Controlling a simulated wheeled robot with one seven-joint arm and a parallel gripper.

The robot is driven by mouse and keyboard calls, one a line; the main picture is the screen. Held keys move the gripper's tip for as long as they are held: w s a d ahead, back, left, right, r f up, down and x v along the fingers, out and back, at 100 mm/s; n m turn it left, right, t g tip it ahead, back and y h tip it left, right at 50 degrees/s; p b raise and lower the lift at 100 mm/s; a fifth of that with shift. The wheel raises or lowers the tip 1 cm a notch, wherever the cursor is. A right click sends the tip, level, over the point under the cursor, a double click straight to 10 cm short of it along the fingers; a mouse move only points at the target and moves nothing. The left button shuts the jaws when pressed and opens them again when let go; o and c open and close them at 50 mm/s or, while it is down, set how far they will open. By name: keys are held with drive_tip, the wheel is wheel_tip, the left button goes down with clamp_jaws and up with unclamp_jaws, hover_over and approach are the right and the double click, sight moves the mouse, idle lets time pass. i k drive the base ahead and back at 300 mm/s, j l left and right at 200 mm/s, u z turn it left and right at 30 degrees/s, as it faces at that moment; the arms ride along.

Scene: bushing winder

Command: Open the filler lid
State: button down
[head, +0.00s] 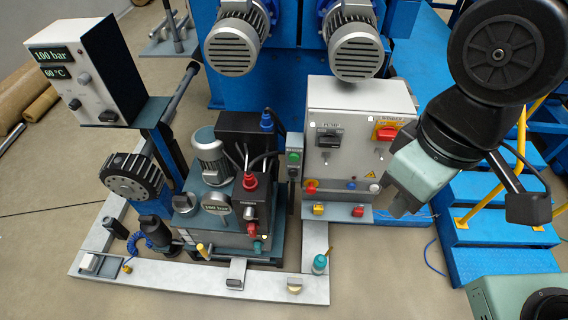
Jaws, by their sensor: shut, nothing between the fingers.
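The grey tank unit (228,245) of the hydraulic set stands left of centre in the head view, with a small motor and hoses on top. A round silver cap (216,201) sits on its top, and a red-topped fitting (250,183) is just right of that. I cannot tell for sure which of these is the filler lid; neither looks raised. My gripper (401,207) is at right of centre, in front of the control box's right edge, well right of the tank. Its fingers point down and are shut and empty.
The control box (340,125) with knobs and buttons stands between the tank and my gripper. A pale frame (200,283) runs around the tank's front, with small items on it. A display box (92,75) stands at left. Blue steps (500,225) are at right.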

sight(183, 202)
drive_tip(key=u, duration=1.35)
drive_tip(key=i+j+u, duration=0.1)
drive_tip(key=i+j, duration=0.4)
drive_tip(key=j, duration=0.25)
drive_tip(key=i+j+u, duration=0.15)
drive_tip(key=i+j, duration=0.35)
drive_tip(key=j, duration=0.15)
